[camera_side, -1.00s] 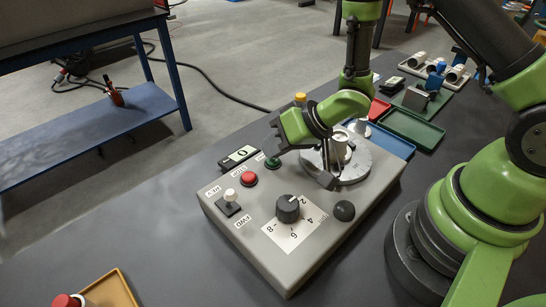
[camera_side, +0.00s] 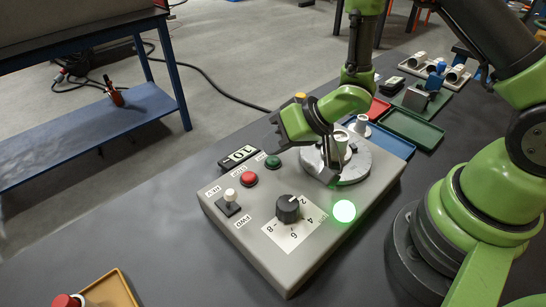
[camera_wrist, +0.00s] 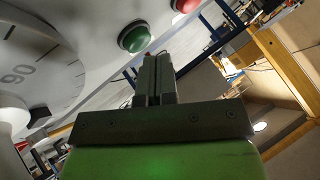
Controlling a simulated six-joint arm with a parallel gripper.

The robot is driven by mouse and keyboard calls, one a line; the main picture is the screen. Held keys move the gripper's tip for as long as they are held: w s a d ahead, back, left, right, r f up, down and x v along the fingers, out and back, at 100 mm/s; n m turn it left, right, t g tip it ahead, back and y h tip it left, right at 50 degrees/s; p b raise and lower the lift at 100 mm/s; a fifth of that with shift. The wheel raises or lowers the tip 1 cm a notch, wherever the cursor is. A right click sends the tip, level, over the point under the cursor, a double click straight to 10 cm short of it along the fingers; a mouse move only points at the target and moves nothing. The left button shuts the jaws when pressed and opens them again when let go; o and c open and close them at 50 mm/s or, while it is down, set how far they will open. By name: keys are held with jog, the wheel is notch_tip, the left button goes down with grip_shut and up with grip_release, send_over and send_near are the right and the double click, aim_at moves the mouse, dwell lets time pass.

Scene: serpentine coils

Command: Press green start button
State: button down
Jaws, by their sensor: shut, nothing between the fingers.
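The green start button (camera_side: 272,162) is on the grey control box (camera_side: 290,255), beside the red button (camera_side: 249,179). In the wrist view the green button (camera_wrist: 134,37) shows whole, just beyond the fingertips and a little to the left. My gripper (camera_wrist: 153,62) is shut and empty, its fingers side by side. In the side view my gripper (camera_side: 277,132) hangs above the back of the box, apart from the green button. The round lamp (camera_side: 344,211) glows bright green. The small display (camera_side: 239,156) appears to read 10.
On the box are a black dial knob (camera_side: 288,208), a white-topped lever (camera_side: 230,197) and a round metal turntable (camera_side: 352,166). Green (camera_side: 412,128) and blue (camera_side: 392,142) trays lie behind it. A yellow tray (camera_side: 112,289) is at front left.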

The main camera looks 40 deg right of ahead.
aim_at(275, 157)
jog(key=shift+r, duration=0.35)
jog(key=shift+r, duration=2.5)
jog(key=s+d+r+m+t+h, duration=0.1)
jog(key=s+d+r+h, duration=0.1)
jog(key=d+r+h, duration=0.3)
jog(key=s+d+r+m, duration=0.1)
jog(key=s+d+r, duration=0.1)
jog(key=r, duration=0.6)
jog(key=s+a+r+g+y, duration=0.1)
jog(key=s+r, duration=0.4)
jog(key=s, duration=0.8)
jog(key=shift+s+a+y, duration=0.15)
jog(key=shift+a+y, duration=0.15)
jog(key=shift+a, duration=0.3)
